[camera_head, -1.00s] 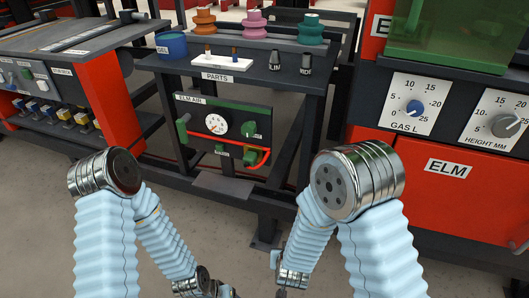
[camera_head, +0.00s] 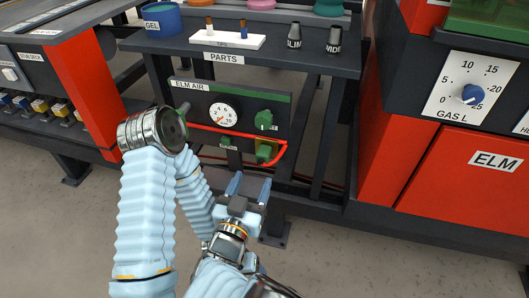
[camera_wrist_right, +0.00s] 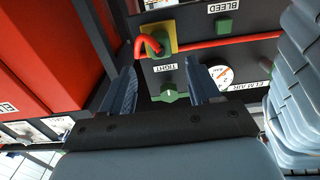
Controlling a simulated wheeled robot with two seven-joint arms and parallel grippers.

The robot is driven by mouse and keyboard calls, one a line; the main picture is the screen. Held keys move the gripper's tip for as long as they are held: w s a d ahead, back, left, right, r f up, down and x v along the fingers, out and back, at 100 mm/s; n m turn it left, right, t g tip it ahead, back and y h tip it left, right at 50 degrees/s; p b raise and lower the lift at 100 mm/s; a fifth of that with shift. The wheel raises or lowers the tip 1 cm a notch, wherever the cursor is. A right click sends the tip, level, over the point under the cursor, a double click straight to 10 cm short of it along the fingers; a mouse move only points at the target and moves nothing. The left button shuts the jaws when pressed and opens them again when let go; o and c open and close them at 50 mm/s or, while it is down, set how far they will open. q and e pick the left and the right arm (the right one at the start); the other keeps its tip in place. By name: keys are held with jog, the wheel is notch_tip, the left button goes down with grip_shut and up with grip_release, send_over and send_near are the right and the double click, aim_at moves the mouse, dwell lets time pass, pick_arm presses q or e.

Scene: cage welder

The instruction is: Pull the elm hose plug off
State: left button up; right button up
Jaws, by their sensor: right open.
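The green hose plug (camera_head: 264,153) sits on a yellow plate (camera_head: 274,146) at the lower right of the ELM AIR panel (camera_head: 195,93). A red hose (camera_head: 215,131) loops to it. The plug also shows beyond my fingers in the right wrist view (camera_wrist_right: 157,43). My right gripper (camera_head: 249,185) is open and empty, below and in front of the plug, apart from it. In the wrist view, the plug lies ahead between the fingertip directions (camera_wrist_right: 162,75).
A round gauge (camera_head: 223,115), a green knob (camera_head: 266,120) and a small green bleed knob (camera_head: 225,141) sit close to the plug. The parts shelf (camera_head: 275,58) overhangs the panel. Red ELM cabinet (camera_head: 470,185) stands right. The floor in front is clear.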

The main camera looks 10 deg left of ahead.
aim_at(260, 163)
jog(key=shift+w, duration=0.1)
jog(key=shift+w+d+b, duration=0.15)
jog(key=shift+w+b, duration=0.5)
jog(key=shift+w, duration=3.8)
grip_shut()
jog(key=shift+s+p, duration=0.55)
jog(key=shift+s, duration=2.5)
